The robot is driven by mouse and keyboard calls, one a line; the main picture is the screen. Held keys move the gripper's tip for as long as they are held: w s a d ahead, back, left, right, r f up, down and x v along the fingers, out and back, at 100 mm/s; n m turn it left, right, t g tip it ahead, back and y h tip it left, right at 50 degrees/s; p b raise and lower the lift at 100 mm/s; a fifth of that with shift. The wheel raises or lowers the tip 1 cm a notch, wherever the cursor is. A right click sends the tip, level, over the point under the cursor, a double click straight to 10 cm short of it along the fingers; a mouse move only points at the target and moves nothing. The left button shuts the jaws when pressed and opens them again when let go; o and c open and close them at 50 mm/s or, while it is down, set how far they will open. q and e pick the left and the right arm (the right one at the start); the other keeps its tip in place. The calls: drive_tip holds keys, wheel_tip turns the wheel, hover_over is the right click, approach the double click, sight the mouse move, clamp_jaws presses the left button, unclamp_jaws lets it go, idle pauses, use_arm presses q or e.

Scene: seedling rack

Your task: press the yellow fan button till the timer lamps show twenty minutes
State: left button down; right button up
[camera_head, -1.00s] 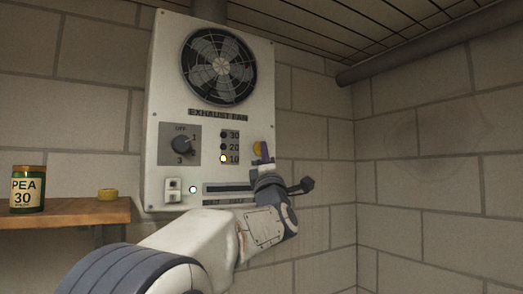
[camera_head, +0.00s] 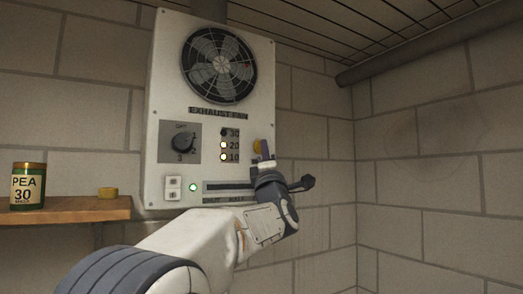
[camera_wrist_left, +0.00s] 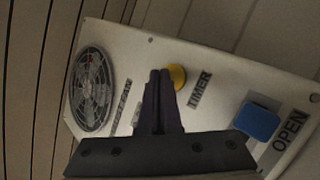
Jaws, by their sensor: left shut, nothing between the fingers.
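The yellow fan button (camera_head: 257,147) is on the right side of the white exhaust fan panel (camera_head: 165,100). It also shows in the left wrist view (camera_wrist_left: 179,78), beside the TIMER label (camera_wrist_left: 199,90). The timer lamps stand in a column; the 20 lamp (camera_head: 224,145) and the 10 lamp (camera_head: 224,157) are lit white, and the 30 lamp (camera_head: 224,133) is dark. My left gripper (camera_head: 266,150) is shut and empty, its fingertips (camera_wrist_left: 160,76) right at the button and partly covering it. I cannot tell whether they touch it. My right gripper is not in view.
A dial (camera_head: 181,142) and a green lamp (camera_head: 193,187) are on the panel.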

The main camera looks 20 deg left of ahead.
use_arm(q)
drive_tip(key=shift+s+d, duration=0.2)
drive_tip(key=shift+d, duration=0.1)
drive_tip(key=shift+s+d+b, duration=0.65)
drive_tip(key=shift+s+d, duration=0.15)
drive_tip(key=shift+d, duration=0.2)
drive_tip(key=shift+s+d+b, duration=0.65)
drive_tip(key=shift+s+d, duration=0.15)
drive_tip(key=shift+d, duration=0.2)
